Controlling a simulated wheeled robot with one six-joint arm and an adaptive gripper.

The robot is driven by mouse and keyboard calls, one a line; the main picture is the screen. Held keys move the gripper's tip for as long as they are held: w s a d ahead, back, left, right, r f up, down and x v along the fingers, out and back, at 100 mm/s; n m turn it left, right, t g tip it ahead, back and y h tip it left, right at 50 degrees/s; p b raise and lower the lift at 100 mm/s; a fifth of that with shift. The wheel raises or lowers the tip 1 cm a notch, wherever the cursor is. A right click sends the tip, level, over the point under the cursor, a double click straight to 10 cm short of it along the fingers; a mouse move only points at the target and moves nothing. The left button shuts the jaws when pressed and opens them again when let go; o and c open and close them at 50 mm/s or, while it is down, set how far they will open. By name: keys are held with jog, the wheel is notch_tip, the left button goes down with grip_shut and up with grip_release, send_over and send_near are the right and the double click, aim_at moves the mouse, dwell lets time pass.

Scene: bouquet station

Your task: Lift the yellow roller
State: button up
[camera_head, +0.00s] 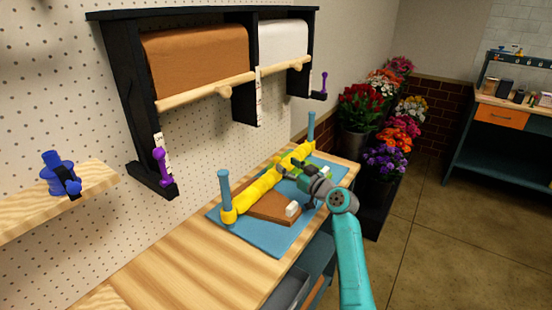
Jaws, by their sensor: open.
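The yellow roller (258,189) is a long, lumpy yellow bar lying slantwise along the far side of a blue mat (229,232) on the wooden bench. A blue upright post (225,190) stands at its near left end and another blue post (311,126) at its far right end. My gripper (289,170) is open, over the right half of the mat. Its fingers point toward the roller and are at or very near it. I cannot tell whether they touch it, as the gripper hides part of that area.
A brown sheet (265,207) and a small white block (292,209) are on the mat. A black wall rack holds brown (198,60) and white (283,41) paper rolls above. Flowers (385,138) stand beyond the bench. The bench's near left (160,262) is clear.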

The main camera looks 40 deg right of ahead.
aim_at(279, 160)
jog(key=w, duration=0.6)
jog(key=shift+w+a, duration=0.15)
jog(key=shift+w, duration=0.1)
grip_shut()
notch_tip(279, 160, up, 11)
